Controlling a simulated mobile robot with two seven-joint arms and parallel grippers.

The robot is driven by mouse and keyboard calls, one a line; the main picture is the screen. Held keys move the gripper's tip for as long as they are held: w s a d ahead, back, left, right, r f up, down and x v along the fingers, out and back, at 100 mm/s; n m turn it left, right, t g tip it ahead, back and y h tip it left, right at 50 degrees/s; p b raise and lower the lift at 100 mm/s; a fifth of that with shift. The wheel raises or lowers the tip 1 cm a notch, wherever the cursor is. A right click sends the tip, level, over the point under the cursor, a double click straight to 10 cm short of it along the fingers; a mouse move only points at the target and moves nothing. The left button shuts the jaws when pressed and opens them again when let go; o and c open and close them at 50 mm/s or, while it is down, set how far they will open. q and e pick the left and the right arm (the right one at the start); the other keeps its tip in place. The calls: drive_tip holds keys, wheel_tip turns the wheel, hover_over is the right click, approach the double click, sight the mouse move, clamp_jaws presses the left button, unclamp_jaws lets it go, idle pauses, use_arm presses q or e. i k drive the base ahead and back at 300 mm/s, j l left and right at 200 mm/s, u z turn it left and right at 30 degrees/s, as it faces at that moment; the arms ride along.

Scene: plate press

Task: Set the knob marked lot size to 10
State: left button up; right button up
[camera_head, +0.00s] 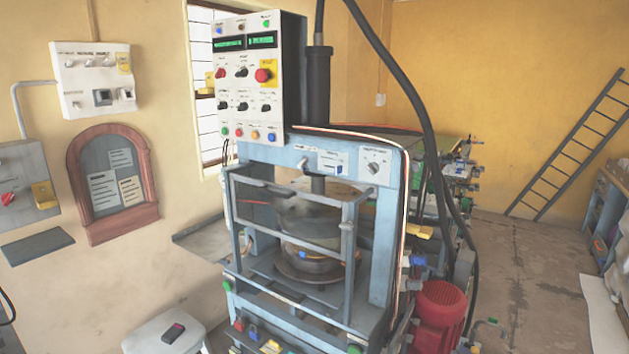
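The control panel (236,95) stands at the upper middle on top of the press. It carries several black knobs, among them an upper one (241,72) and a lower one (242,106). A separate knob (373,168) sits on a white plate at the right of the press's blue top beam. The labels are too small to read, so I cannot tell which knob is marked lot size or what any knob is set to. Neither of my grippers is in view.
A red mushroom button (263,75) on a yellow plate sits at the panel's right. Guard bars (290,212) stand before the press. A white stool (165,335) with a dark handheld device (173,333) is at the lower left. A red motor (440,315) stands right.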

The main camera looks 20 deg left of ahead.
sight(414, 166)
drive_tip(key=i+l+u, duration=0.1)
drive_tip(key=i+l, duration=0.4)
drive_tip(key=i+l+u, duration=0.1)
drive_tip(key=i+l, duration=0.4)
drive_tip(key=l, duration=0.25)
